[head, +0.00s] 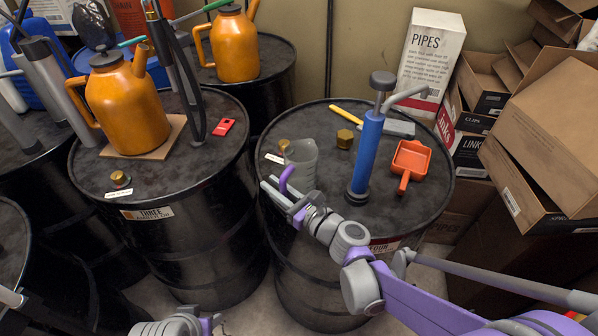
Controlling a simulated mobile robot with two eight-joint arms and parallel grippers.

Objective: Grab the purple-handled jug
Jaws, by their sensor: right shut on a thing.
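The jug (303,163) is a clear grey measuring jug with a purple handle (285,179) on its left side. It stands on the black drum (330,235) at centre right. My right gripper (276,193) comes in from the lower right and is shut on the purple handle, at the drum's front left edge. The jug looks upright. Part of my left arm shows at the bottom edge, where my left gripper (212,323) is mostly cut off, so its jaws cannot be judged.
A blue pump (367,150) stands right of the jug, with an orange scoop (408,163) beyond it. Brass caps, a yellow-handled tool (348,116) and a label lie nearby. Another drum (175,200) holds an orange can (127,105). Cardboard boxes (555,130) crowd the right.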

